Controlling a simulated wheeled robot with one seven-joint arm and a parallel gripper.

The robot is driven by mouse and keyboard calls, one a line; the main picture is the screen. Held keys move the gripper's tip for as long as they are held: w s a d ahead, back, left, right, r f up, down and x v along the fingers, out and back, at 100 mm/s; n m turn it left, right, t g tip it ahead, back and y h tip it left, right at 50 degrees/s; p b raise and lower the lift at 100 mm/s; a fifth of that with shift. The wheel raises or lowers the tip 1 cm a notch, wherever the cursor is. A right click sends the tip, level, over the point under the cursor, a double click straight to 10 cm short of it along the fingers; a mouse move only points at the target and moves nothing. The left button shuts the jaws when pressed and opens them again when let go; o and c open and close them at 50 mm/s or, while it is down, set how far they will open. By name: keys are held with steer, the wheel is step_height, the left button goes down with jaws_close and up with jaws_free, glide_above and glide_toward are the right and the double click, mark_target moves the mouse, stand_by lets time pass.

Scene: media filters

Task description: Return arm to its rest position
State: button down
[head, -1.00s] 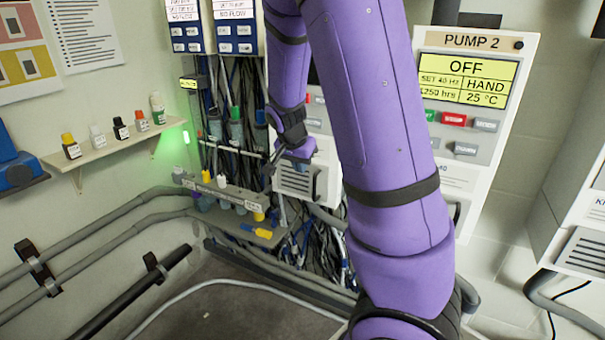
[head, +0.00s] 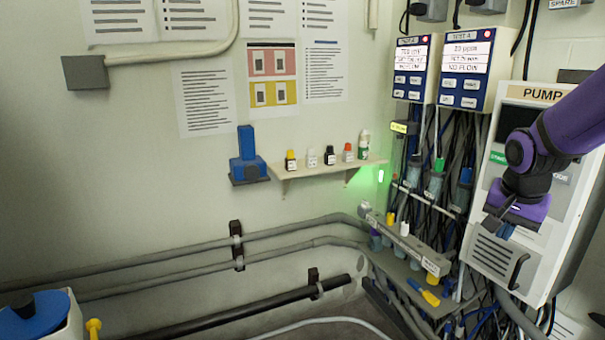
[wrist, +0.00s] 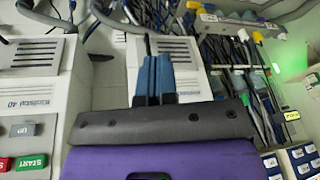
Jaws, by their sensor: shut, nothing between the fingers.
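My arm is purple with dark joints and enters the head view from the right edge. My gripper (head: 497,222) hangs at its end, in front of the lower part of the white pump cabinet (head: 515,110). In the wrist view my gripper (wrist: 154,68) shows two blue-and-dark fingers side by side, shut with nothing between them. White vented cabinets (wrist: 188,52) lie beyond the fingers.
A wall shelf (head: 330,169) holds several small bottles. A blue device (head: 248,157) is mounted beside it. Two test panels (head: 466,62) hang above tubes and cables. A grey rail (head: 408,235) carries probes. Pipes (head: 190,250) run along the wall. The left-hand area is clear of my arm.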

steer(key=s+a+r+n+t, duration=0.1)
steer(key=s+a+r+n, duration=0.4)
steer(key=s, duration=0.3)
steer(key=s+a+r+n+t+y, duration=0.1)
steer(key=s+a+r+n, duration=0.4)
steer(key=s+a, duration=0.3)
steer(key=shift+s+r+y, duration=0.25)
steer(key=shift+s+y, duration=0.05)
steer(key=shift+s, duration=0.35)
